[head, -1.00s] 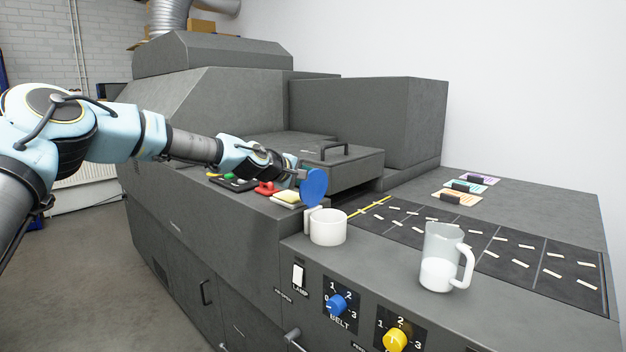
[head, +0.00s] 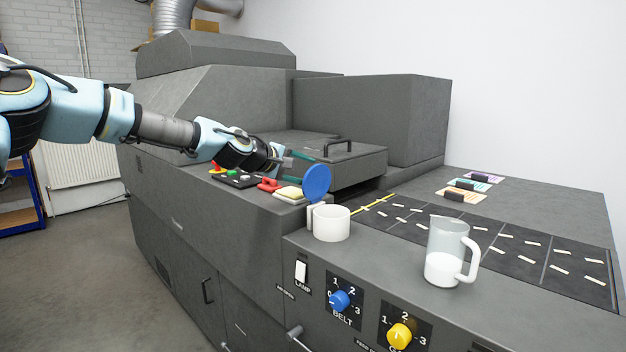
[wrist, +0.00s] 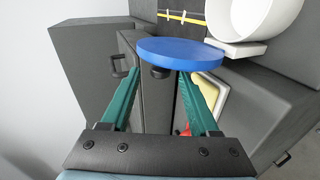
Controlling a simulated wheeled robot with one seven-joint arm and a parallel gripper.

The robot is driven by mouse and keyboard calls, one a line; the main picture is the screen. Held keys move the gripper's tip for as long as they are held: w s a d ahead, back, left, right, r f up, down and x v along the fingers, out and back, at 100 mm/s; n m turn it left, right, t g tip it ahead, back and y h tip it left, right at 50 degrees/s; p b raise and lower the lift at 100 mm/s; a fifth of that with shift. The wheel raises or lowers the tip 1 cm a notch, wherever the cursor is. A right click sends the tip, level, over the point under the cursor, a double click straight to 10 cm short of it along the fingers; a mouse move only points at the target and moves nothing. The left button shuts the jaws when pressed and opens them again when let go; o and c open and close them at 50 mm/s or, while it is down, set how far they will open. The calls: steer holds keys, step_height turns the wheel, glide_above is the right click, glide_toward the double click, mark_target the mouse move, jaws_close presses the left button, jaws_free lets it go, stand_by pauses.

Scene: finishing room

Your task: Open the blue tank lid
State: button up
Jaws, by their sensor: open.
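The white tank (head: 331,224) stands on the machine's grey top. Its round blue lid (head: 317,182) stands raised at the tank's left side, so the tank's mouth is uncovered. My gripper (head: 302,163) is open and empty, just behind and left of the lid. In the wrist view the blue lid (wrist: 180,52) lies just beyond the green fingertips, with a dark knob under it, and the white tank (wrist: 252,15) is at the upper right. The fingers appear apart from the lid.
A clear jug (head: 449,252) with white contents stands right of the tank. Red, green and yellow controls (head: 268,185) lie below my gripper. A handled grey cover (head: 330,155) is behind. The dark belt (head: 510,250) runs right; dials (head: 340,300) are in front.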

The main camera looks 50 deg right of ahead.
steer(key=shift+b+v, duration=0.6)
steer(key=shift+v, duration=2.1)
steer(key=w+a+f+m+t+y, duration=0.1)
steer(key=w+a+f+y, duration=0.15)
steer(key=a+f, duration=0.55)
steer(key=w+a+f+t+y, duration=0.1)
steer(key=w+a+f+y, duration=0.15)
steer(key=a, duration=1.05)
steer(key=w+a+f+m+t+y, duration=0.15)
steer(key=a+f+y, duration=0.25)
steer(key=a+f, duration=0.45)
steer(key=s+a+y, duration=0.1)
steer(key=s+a, duration=0.2)
steer(key=a, duration=0.7)
steer(key=s+a+n+g+y, duration=0.1)
steer(key=s+a+y, duration=0.1)
steer(key=a, duration=0.9)
steer(key=s+a+n+y, duration=0.1)
steer(key=s+a, duration=0.3)
steer(key=a, duration=0.7)
steer(key=shift+a+r+g, duration=0.2)
steer(key=shift+r+g, duration=0.15)
steer(key=shift+r, duration=0.1)
